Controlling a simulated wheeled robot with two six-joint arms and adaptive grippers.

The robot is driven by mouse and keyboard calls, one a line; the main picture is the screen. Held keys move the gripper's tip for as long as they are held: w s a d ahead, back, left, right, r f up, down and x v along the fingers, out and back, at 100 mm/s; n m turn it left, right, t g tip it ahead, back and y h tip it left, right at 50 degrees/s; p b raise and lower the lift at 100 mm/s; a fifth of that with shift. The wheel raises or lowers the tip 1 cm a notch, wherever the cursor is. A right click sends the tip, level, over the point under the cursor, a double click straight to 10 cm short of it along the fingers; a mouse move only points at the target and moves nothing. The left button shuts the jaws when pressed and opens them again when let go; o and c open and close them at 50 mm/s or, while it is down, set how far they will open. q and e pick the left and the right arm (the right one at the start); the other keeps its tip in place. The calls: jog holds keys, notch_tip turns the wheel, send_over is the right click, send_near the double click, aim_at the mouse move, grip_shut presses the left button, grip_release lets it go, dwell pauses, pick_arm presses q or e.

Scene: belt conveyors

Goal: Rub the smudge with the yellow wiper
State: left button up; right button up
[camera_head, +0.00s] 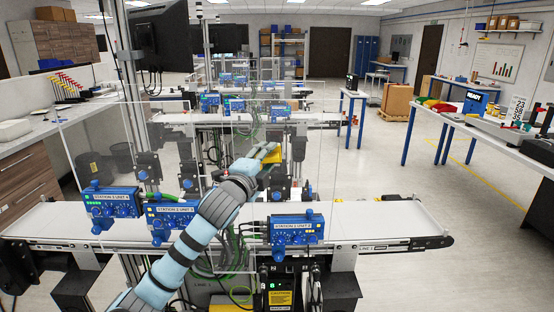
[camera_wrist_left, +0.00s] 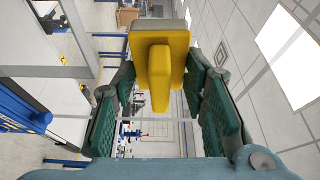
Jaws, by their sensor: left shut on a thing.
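My left gripper (camera_head: 262,160) reaches out over the belt, near the clear panel (camera_head: 325,150). It is shut on the yellow wiper (camera_head: 273,155). In the left wrist view the yellow wiper (camera_wrist_left: 174,45) has a block-shaped head and a handle between the green-padded fingers of the gripper (camera_wrist_left: 160,80). I cannot make out a smudge in either view, and I cannot tell whether the wiper touches the panel. My right gripper is not in view.
A white belt conveyor (camera_head: 372,220) crosses in front, with blue station units (camera_head: 297,229) mounted along it. Another conveyor (camera_head: 180,118) stands behind. A side table (camera_head: 490,130) with assorted items is at the right. Floor at centre right is clear.

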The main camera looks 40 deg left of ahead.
pick_arm(q)
jog(key=shift+s, duration=0.1)
jog(key=shift+s+d, duration=0.9)
jog(key=shift+s, duration=0.25)
jog(key=shift+s+d, duration=0.9)
jog(key=shift+s, duration=0.25)
jog(key=shift+s+d, duration=0.95)
jog(key=shift+s, duration=0.25)
jog(key=shift+w+f, duration=0.1)
jog(key=shift+f, duration=0.05)
